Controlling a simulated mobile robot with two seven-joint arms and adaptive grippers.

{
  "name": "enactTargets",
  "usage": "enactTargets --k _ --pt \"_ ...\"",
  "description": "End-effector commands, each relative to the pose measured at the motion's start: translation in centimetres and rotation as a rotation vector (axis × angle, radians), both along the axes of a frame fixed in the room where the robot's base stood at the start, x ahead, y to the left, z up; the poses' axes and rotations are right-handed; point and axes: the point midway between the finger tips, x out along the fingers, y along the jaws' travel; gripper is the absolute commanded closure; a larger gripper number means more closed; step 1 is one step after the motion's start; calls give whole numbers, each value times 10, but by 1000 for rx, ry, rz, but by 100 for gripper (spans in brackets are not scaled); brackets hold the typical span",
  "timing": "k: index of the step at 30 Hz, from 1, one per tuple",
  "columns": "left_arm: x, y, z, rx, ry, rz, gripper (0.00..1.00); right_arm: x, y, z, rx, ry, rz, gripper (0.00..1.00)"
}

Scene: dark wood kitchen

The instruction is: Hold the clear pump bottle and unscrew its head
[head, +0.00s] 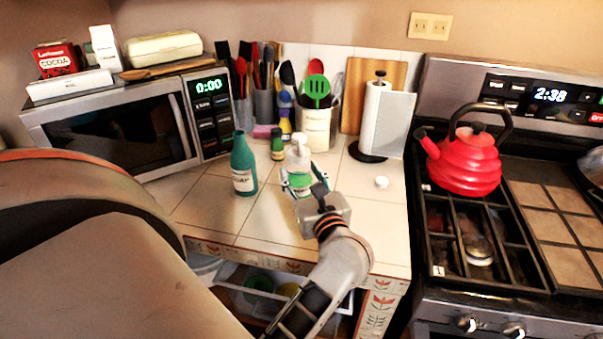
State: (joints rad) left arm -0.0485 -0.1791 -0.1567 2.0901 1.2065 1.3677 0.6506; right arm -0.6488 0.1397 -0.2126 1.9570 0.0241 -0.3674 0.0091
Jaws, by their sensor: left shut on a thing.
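The clear pump bottle (298,155) stands upright on the tiled counter, with a whitish top and a green-and-white label. My left gripper (299,187) is shut on the bottle's lower body, reaching in from the front. The gripper and wrist hide part of the bottle's lower right side. Whether the head is loose cannot be told at this size. My right gripper is not in view.
A teal bottle (243,165) stands just left of the pump bottle, with small bottles (278,145) behind. A small white round piece (382,182) lies on clear counter to the right. A paper towel roll (385,122) and red kettle (466,160) stand farther right.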

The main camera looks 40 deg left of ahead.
Motion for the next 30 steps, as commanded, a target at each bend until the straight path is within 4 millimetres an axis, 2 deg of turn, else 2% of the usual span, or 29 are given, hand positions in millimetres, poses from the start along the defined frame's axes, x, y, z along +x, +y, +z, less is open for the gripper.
enactTargets --k 30 --pt "0 0 -37 2 -1 0 82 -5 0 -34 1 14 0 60"
